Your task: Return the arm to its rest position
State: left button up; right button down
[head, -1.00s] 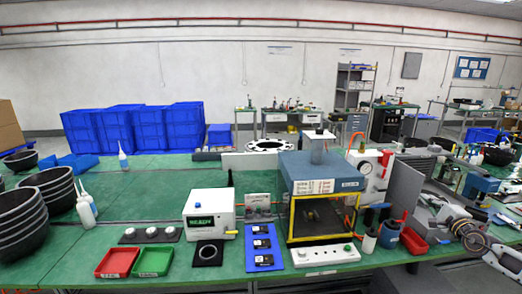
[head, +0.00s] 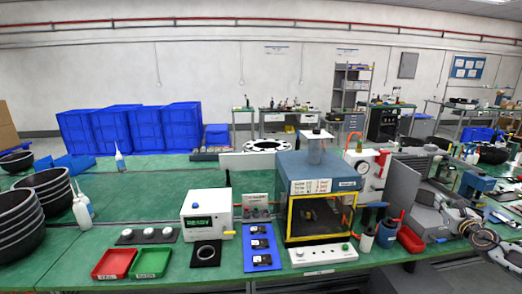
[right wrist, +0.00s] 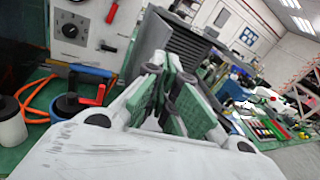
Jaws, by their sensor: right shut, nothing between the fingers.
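My right arm comes in at the lower right edge of the head view. In the right wrist view the right gripper (right wrist: 163,75) points away from the camera. Its green-padded fingers are shut with nothing between them. My left arm and gripper are out of both views.
A blue press-like chamber with a yellow frame (head: 291,221) stands mid-bench.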

jog(key=s+d+m+h, duration=0.1)
jog(key=d+m+h, duration=0.1)
jog(key=d+m, duration=0.45)
jog(key=s+d+f+m+g+h, duration=0.1)
jog(key=s+d+f+m+g, duration=0.15)
jog(key=f+m, duration=0.5)
jog(key=s+d+f+m+g+h, duration=0.1)
jog(key=d+f+m+g, duration=0.1)
jog(key=d+f+m, duration=0.4)
jog(key=s+a+f+m+g+y, duration=0.1)
jog(key=s+a+f+m+g, duration=0.2)
jog(key=f, duration=0.8)
jog(key=s+a+f+m, duration=0.35)
jog(key=s+f, duration=0.25)
jog(key=f, duration=0.5)
jog(key=s+a+f+m+g+y, duration=0.1)
jog(key=s+a+f+m+g, duration=0.25)
jog(key=f, duration=0.75)
jog(key=s+a+f+m+g+y, duration=0.2)
jog(key=s+a+f+y, duration=0.1)
jog(key=s+a+f, duration=1.95)
jog(key=s+a+f+g+y, duration=0.1)
jog(key=s+a+f, duration=0.3)
jog(key=s+a, duration=0.8)
jog(key=s+a+f+m+g+y, duration=0.1)
jog(key=s+a+f+g, duration=0.1)
jog(key=s+a, duration=0.9)
jog(key=shift+s+a+f, duration=0.4)
jog(key=shift+a+f, duration=0.05)
jog(key=shift+f, duration=0.4)
